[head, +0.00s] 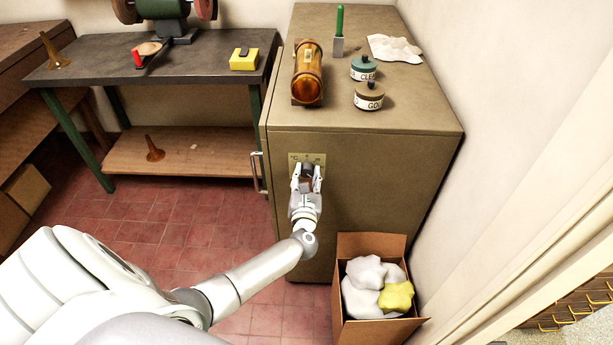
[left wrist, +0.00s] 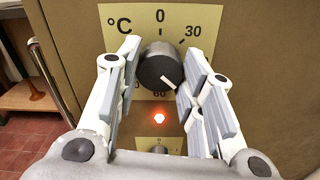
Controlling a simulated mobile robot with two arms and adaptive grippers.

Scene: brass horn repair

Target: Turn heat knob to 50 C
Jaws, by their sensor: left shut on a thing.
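The heat knob (left wrist: 158,66) is dark and round on a yellow °C dial plate (left wrist: 190,22), which shows 0 at the top, 30 at the right and 60 below. Its white mark points to the lower right, between 30 and 60; the numbers there are partly hidden. My left gripper (left wrist: 160,72) is shut on the knob, with one finger at each side. In the head view the left gripper (head: 306,172) reaches the front of the brown cabinet (head: 370,190). A light glows orange-red (left wrist: 159,119) below the dial. My right gripper is not in view.
A second small plate (left wrist: 178,145) sits lower on the cabinet front. A cardboard box (head: 345,265) with white and yellow cloths stands at the cabinet's base. A workbench (head: 100,65) stands left.

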